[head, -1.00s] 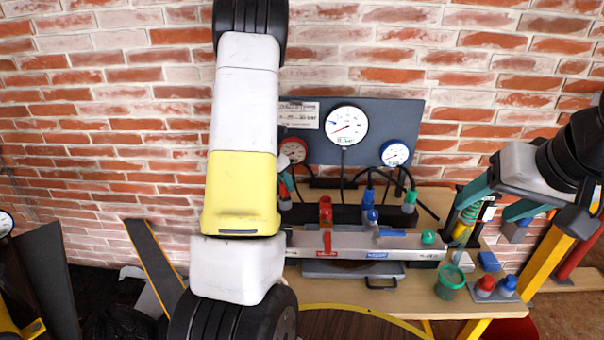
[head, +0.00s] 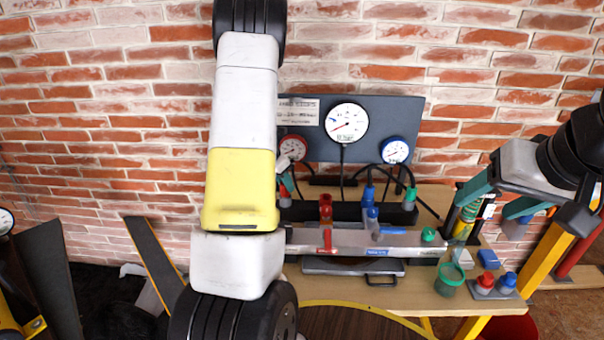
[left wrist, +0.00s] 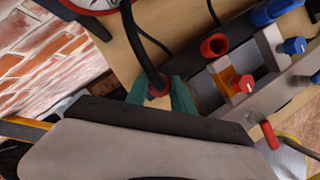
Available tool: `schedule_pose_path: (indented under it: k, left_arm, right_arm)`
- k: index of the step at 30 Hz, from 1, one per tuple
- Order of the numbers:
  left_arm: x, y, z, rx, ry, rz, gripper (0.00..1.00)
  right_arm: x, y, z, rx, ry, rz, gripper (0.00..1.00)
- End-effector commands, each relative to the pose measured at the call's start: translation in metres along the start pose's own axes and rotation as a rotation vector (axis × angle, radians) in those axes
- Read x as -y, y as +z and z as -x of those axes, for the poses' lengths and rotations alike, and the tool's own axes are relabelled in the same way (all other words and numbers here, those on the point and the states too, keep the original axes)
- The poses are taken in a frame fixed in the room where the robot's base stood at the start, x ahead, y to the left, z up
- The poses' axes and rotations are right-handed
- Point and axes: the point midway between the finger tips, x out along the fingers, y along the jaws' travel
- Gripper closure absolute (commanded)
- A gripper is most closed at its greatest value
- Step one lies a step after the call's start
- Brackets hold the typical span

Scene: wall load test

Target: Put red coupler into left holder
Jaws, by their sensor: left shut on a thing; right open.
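The red coupler (left wrist: 153,92) sits on the end of a black hose (left wrist: 140,45) in the left wrist view. My left gripper (left wrist: 160,86) is shut on it, with a teal finger on each side. In the head view my white and yellow left arm hides most of this gripper and the coupler. A red open-topped socket (head: 326,208) stands near the left end of the black rail; it also shows in the left wrist view (left wrist: 213,45), to the right of the coupler and apart from it. I cannot tell which part is the left holder. My right gripper (head: 497,200) is open at the right.
A grey manifold bar (head: 350,241) with red, blue and green fittings runs along the table (head: 415,290). Behind it stands a dark panel with gauges (head: 346,122). A green cup (head: 449,280) and a block with red and blue caps (head: 495,292) are at the right.

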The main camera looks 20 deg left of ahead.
Motion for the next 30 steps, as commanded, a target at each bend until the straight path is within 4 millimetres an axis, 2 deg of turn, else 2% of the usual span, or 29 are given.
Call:
schedule_pose_path:
  k: [14,15,18,25,28,29,30]
  left_arm:
    - [-0.0001,-0.0009,-0.0023,0.000,0.000,-0.001,1.00]
    - [-0.0001,-0.0009,-0.0023,0.000,0.000,-0.001,0.67]
    - [-0.0001,-0.0010,-0.0023,0.000,0.000,-0.001,0.47]
    - [-0.0001,-0.0010,-0.0022,0.000,0.000,0.000,0.46]
    - [0.0000,-0.0011,-0.0024,-0.001,0.000,0.000,0.28]
    - [0.0000,-0.0011,-0.0024,-0.001,0.000,0.000,0.24]
    - [0.0000,-0.0011,-0.0024,0.000,0.000,0.000,0.24]
  right_arm:
    - [0.0000,0.0000,0.0000,0.000,0.000,0.000,0.37]
    - [0.0000,0.0000,0.0000,0.000,0.000,0.000,0.37]
    - [0.0000,0.0000,0.0000,0.000,0.000,0.000,0.37]
    - [0.0000,0.0000,0.0000,0.000,0.000,0.000,0.37]
    - [0.0000,0.0000,0.0000,0.000,0.000,0.000,0.37]
    - [0.0000,0.0000,0.0000,0.000,0.000,0.000,0.37]
    - [0.0000,0.0000,0.0000,0.000,0.000,0.000,0.37]
